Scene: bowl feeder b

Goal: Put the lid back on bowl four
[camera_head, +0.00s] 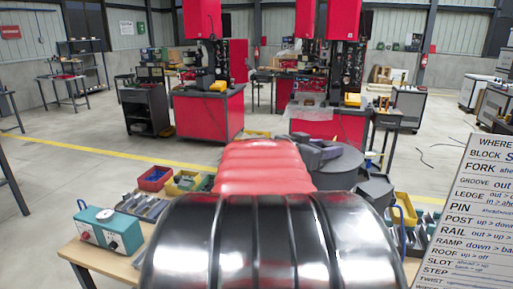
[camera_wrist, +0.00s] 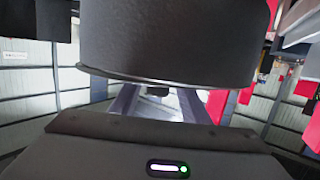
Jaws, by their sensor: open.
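A large dark grey round drum (camera_head: 335,168) stands beyond my arm, right of centre in the head view; a smaller grey round piece (camera_head: 376,190) is just in front of it. I cannot read a number on either, and I cannot tell which is bowl four or its lid. In the wrist view a big dark grey round body (camera_wrist: 165,40) with a thin rim fills the top, close to the camera, and covers part of my fingers. My gripper (camera_wrist: 158,102) is open, its two fingers apart just below that rim. In the head view my arm hides much of the table.
A teal control box (camera_head: 108,230) stands on the wooden table at left, near grey trays and red and yellow bins (camera_head: 182,182). A yellow bin (camera_head: 404,208) is at right. A white sign (camera_head: 462,220) fills the right edge. Red machines (camera_head: 208,110) stand behind.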

